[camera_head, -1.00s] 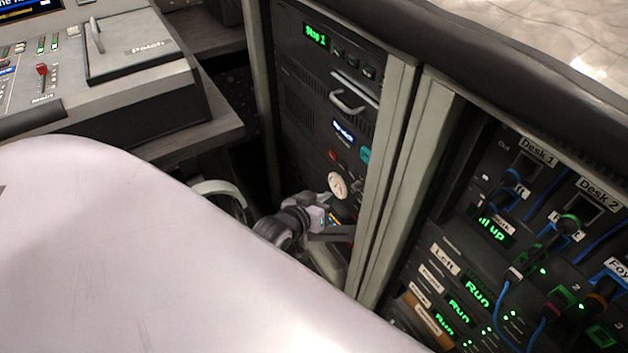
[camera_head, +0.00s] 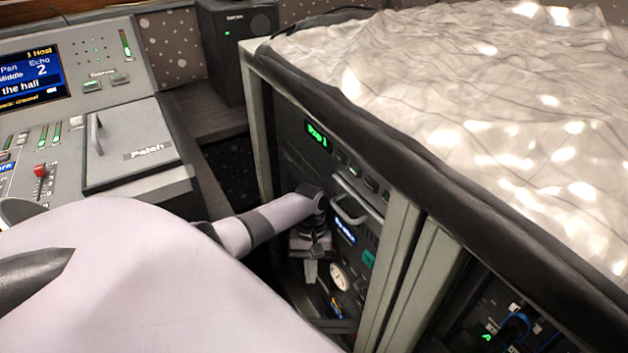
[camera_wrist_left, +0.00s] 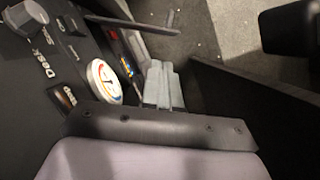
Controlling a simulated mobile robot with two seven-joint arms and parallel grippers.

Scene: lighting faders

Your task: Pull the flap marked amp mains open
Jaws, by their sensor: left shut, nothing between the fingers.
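The rack front (camera_head: 294,127) carries a round white gauge (camera_head: 338,277), which also shows in the left wrist view (camera_wrist_left: 104,80). Just below the gauge are small coloured parts (camera_head: 336,308). Under them a dark flat ledge (camera_head: 335,325) juts out from the rack; it may be the flap, but no amp mains marking is readable. My left gripper (camera_head: 310,272) points down, shut and empty, in front of the rack and left of the gauge. Its grey fingers (camera_wrist_left: 163,88) show over the floor in the left wrist view, apart from the rack face. My right gripper is not in view.
A metal handle (camera_head: 348,208) sticks out higher on the rack. The mixing desk (camera_head: 150,115) stands at the left, with a dark gap before the rack. Crumpled pale sheeting (camera_head: 480,110) covers the top. A dark panel (camera_wrist_left: 262,115) lies right of the fingers.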

